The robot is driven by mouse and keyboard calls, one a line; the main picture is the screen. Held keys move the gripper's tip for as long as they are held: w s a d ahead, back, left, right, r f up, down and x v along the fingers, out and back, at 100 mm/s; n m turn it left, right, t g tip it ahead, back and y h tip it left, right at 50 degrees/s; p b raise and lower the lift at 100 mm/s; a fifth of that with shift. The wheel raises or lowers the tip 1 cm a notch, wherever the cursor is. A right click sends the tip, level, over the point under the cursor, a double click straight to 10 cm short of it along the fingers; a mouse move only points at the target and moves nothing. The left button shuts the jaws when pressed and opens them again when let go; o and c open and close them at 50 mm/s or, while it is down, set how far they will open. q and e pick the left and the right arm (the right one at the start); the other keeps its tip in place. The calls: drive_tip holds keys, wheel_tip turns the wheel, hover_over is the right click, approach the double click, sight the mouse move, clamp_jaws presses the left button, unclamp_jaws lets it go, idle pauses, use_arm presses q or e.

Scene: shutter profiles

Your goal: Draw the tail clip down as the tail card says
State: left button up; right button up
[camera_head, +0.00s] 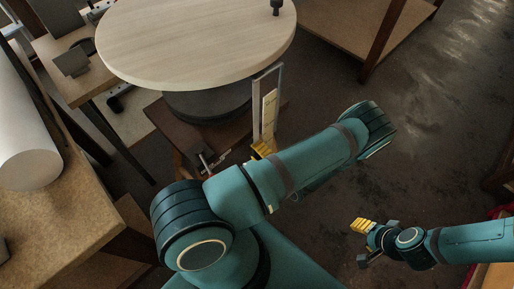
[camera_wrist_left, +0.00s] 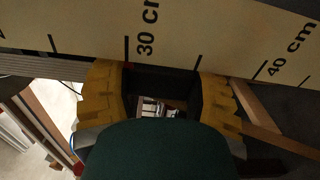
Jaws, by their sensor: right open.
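A pale card or scale (camera_head: 268,108) stands upright in a grey frame (camera_head: 255,106) beside the round table. In the left wrist view a pale scale (camera_wrist_left: 190,32) with "30 cm" and "40 cm" marks runs across the top. My left gripper (camera_head: 262,149) is at the foot of the frame, partly hidden by my arm. In its wrist view the yellow fingers (camera_wrist_left: 163,95) stand apart just below the scale. A dark shape spans the gap between them; I cannot tell whether it is the tail clip, held, or background. My right gripper (camera_head: 363,244) is open and empty at the lower right.
The round wooden table (camera_head: 190,40) stands at the back, with a small dark object (camera_head: 276,7) near its edge. A brown bench (camera_head: 60,210) with a white roll (camera_head: 25,140) is on the left. The dark floor (camera_head: 420,110) on the right is clear.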

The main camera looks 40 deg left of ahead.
use_arm(q)
drive_tip(key=o, duration=0.4)
drive_tip(key=shift+d, duration=0.1)
drive_tip(key=d, duration=0.8)
drive_tip(key=s+d, duration=0.1)
drive_tip(key=d, duration=0.3)
